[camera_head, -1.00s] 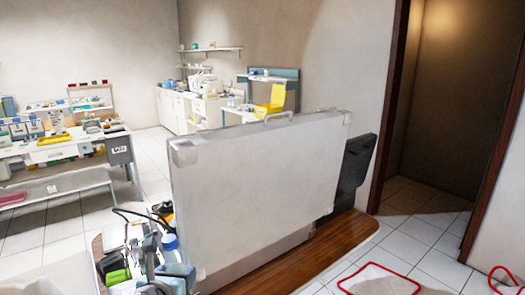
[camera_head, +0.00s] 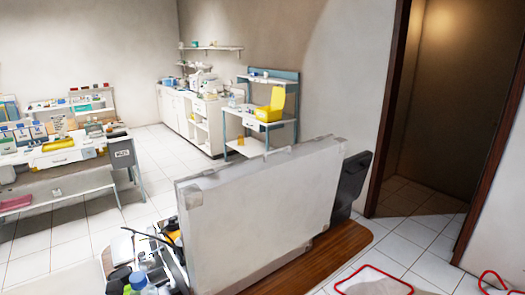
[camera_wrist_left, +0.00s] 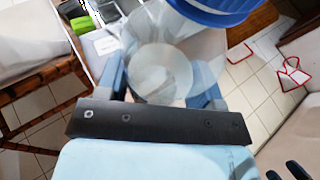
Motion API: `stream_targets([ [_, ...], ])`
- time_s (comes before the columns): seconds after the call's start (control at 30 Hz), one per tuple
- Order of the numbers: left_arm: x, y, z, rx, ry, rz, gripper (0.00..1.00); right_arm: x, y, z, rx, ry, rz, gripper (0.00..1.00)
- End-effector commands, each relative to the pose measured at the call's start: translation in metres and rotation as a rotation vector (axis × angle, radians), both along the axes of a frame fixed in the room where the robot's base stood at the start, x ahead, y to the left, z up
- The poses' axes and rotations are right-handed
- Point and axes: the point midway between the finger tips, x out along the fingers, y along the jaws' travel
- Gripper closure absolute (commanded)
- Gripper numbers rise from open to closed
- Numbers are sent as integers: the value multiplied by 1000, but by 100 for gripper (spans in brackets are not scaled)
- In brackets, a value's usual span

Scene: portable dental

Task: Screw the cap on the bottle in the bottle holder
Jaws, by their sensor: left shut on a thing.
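My left gripper (camera_wrist_left: 163,80) is shut on a clear, see-through bottle (camera_wrist_left: 160,72), with one finger on each side of it in the left wrist view. A large blue round cap (camera_wrist_left: 212,10) shows at the top edge of that view, partly cut off; I cannot tell how it sits on the bottle. In the head view a blue cap (camera_head: 138,279) shows at the bottom edge among cluttered items. I cannot make out the bottle holder. My right gripper cannot be identified.
A large white panel case (camera_head: 260,220) stands upright on a wooden surface (camera_head: 345,240) beside the clutter. Green and black items (camera_wrist_left: 82,24) lie in a white tray left of the bottle. Benches stand farther back; tiled floor lies between.

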Motion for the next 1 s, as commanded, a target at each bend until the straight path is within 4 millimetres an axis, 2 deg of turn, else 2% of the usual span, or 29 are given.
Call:
stream_targets([
  [0.03, -4, 0, 10, -1, 0, 0, 82, 0, 0, 10, -3, -2, 1, 14],
  [0.13, -9, 1, 13, 0, -1, 2, 82, 0, -1, 12, -5, -6, 2, 14],
  [0.37, -10, 1, 12, 1, -2, 2, 82, -1, -1, 7, -7, -1, 2, 14],
  [0.77, -9, 0, 12, 1, -2, -3, 82, 1, 0, 12, -5, -7, 3, 14],
  [0.87, -6, -7, 12, 0, -2, -29, 82, 1, 0, 13, -4, -8, 4, 14],
  [1.0, 5, -30, 15, 2, -6, -117, 82, 1, 0, 13, -4, -8, 4, 14],
])
